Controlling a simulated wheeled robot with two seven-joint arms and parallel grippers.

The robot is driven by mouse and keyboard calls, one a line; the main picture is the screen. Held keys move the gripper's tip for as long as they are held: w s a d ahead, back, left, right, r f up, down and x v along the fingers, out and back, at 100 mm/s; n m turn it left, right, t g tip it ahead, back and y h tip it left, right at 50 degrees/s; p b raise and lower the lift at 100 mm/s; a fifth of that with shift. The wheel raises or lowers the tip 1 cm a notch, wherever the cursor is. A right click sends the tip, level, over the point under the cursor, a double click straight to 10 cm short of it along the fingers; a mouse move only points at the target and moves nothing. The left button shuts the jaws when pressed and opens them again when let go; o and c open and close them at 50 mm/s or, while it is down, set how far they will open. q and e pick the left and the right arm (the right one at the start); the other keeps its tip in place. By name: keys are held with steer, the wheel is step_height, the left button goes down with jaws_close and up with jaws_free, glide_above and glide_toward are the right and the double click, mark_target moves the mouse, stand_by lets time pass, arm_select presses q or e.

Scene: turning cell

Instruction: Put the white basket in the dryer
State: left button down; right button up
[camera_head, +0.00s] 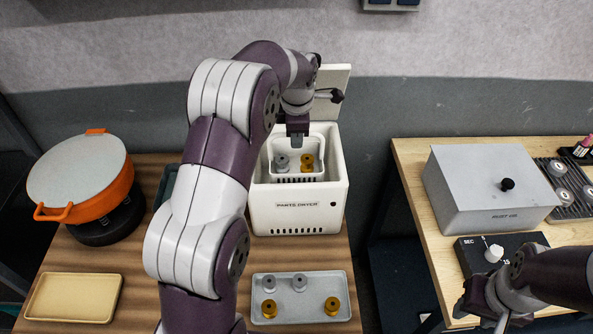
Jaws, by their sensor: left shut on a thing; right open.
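The white basket (298,179) sits inside the opening of the white parts dryer (300,213), whose lid stands open at the back. Grey and brass-coloured parts lie in the basket. My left gripper (297,136) points down at the basket's back rim and is shut on it. Whether the basket rests on the dryer's floor cannot be told. My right gripper (482,312) is open at the lower right, in front of the black dial box (495,253) and apart from the basket.
A grey tray (262,313) with several grey and brass parts lies in front of the dryer. An orange pot (82,178) and an empty tan tray (73,297) are at the left. A grey box (490,185) stands on the right table. A gap separates the tables.

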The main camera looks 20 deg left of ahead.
mark_target(296, 169)
arm_select(q)
steer(key=p+x, duration=0.1)
steer(key=x, duration=0.2)
steer(key=s+p+x, duration=0.1)
steer(key=x, duration=0.3)
steer(key=s+d+p+x, duration=0.1)
steer(key=x, duration=0.2)
steer(key=shift+f, duration=0.7)
steer(key=shift+a, duration=0.1)
arm_select(e)
step_height(296, 169, up, 4)
steer(key=shift+w+f, duration=0.1)
steer(key=shift+f, duration=0.05)
arm_select(q)
steer(key=shift+f, duration=0.15)
arm_select(e)
steer(key=shift+f, duration=0.1)
arm_select(q)
steer(key=c, duration=1.1)
jaws_free()
